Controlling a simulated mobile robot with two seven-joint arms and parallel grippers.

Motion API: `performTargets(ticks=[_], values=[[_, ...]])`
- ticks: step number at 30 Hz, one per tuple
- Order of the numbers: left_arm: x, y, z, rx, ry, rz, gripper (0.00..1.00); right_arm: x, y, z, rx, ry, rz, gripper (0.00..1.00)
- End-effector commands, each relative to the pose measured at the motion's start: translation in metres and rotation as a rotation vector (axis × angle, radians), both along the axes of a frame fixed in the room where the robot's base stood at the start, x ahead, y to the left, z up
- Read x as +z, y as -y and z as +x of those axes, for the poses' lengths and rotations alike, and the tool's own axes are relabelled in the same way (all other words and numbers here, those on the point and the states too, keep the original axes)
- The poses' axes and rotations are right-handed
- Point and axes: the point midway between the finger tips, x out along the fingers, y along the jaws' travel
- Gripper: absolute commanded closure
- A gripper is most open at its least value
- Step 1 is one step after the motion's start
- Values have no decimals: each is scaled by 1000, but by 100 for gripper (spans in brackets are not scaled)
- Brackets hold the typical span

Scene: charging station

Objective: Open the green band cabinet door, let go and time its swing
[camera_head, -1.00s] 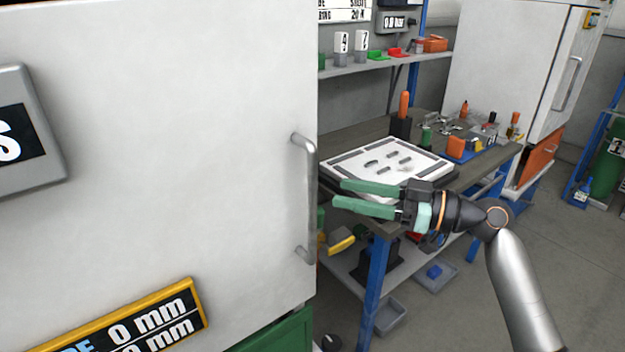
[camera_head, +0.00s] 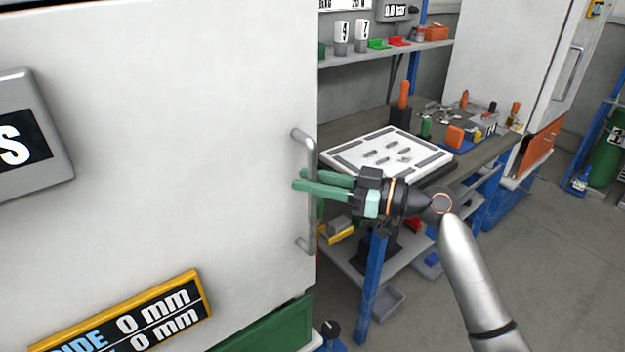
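The large white cabinet door (camera_head: 170,130) fills the left of the head view, with a green band (camera_head: 265,335) below it. The door looks closed. Its vertical grey bar handle (camera_head: 311,222) is near the door's right edge. My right gripper (camera_head: 297,179) reaches in from the right, its two green fingers level with the middle of the handle. The fingers are a little apart and their tips overlap the bar in the picture. They cover part of the bar, and I cannot tell whether they touch it. My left gripper is not in view.
A yellow-framed display (camera_head: 125,318) reading 0 mm and a grey-framed sign (camera_head: 30,135) are on the door. Right of the cabinet is a workbench with a white slotted board (camera_head: 385,150), close behind my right gripper. Another white cabinet (camera_head: 505,60) stands behind.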

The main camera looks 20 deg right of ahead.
Motion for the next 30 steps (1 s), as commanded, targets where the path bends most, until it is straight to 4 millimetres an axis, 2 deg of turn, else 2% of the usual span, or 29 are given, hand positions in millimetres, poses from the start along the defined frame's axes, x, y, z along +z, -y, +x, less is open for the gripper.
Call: performTargets(ticks=[1,6,8,30], values=[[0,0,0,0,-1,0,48,0,0,0,0,0,0,76],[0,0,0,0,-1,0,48,0,0,0,0,0,0,95],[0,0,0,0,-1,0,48,0,0,0,0,0,0,100],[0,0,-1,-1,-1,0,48,0,0,0,0,-1,-1,100]])
